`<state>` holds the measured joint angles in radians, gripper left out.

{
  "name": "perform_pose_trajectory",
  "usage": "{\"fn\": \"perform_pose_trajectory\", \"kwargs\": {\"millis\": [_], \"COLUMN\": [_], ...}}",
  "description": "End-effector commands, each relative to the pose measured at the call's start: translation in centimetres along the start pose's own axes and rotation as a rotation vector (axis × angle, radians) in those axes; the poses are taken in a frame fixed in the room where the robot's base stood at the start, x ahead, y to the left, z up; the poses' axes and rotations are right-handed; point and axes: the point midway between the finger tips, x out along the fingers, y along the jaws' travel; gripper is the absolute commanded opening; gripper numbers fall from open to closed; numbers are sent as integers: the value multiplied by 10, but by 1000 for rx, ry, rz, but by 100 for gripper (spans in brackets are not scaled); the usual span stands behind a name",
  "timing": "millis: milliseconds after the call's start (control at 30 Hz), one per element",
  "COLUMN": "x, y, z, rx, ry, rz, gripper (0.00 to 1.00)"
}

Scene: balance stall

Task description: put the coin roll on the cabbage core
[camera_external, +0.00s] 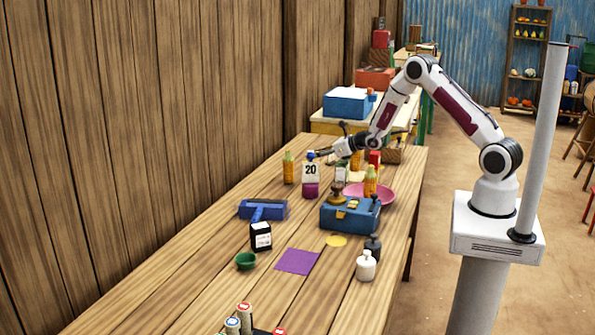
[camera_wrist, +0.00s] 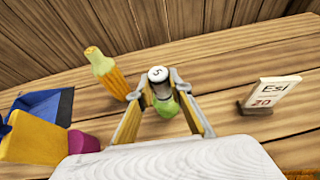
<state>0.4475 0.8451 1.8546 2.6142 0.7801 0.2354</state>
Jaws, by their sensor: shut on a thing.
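The coin roll (camera_wrist: 159,75) is a short grey cylinder with a white end marked 5. In the wrist view it sits between the fingertips of my gripper (camera_wrist: 163,102), which is shut on it. A pale green rounded thing (camera_wrist: 168,107), which looks like the cabbage core, shows between the fingers just below the roll in the picture. I cannot tell if the two touch. The cabbage core is not clearly visible there.
A corn cob (camera_external: 289,167) stands left of the gripper; it also shows in the wrist view (camera_wrist: 108,72). An Esi 20 card (camera_wrist: 271,94) stands at right. A blue box (camera_external: 349,215), pink plate (camera_external: 383,194) and blue scraper-like tool (camera_external: 264,209) are near.

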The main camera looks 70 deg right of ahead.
Motion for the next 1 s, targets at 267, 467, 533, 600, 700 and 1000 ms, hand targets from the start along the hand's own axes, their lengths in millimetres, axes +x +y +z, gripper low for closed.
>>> {"fn": "perform_pose_trajectory", "kwargs": {"millis": [267, 467, 533, 600, 700, 1000], "x": [0, 0, 0, 0, -4, -30], "y": [0, 0, 0, 0, 0, 0], "z": [-1, -1, 0, 2, 2, 2], "rx": [0, 0, 0, -1, 0, 1], "ry": [0, 0, 0, -1, 0, 1], "rz": [0, 0, 0, 0, 0, -1], "gripper": [36, 36, 36, 36, 36, 36]}}
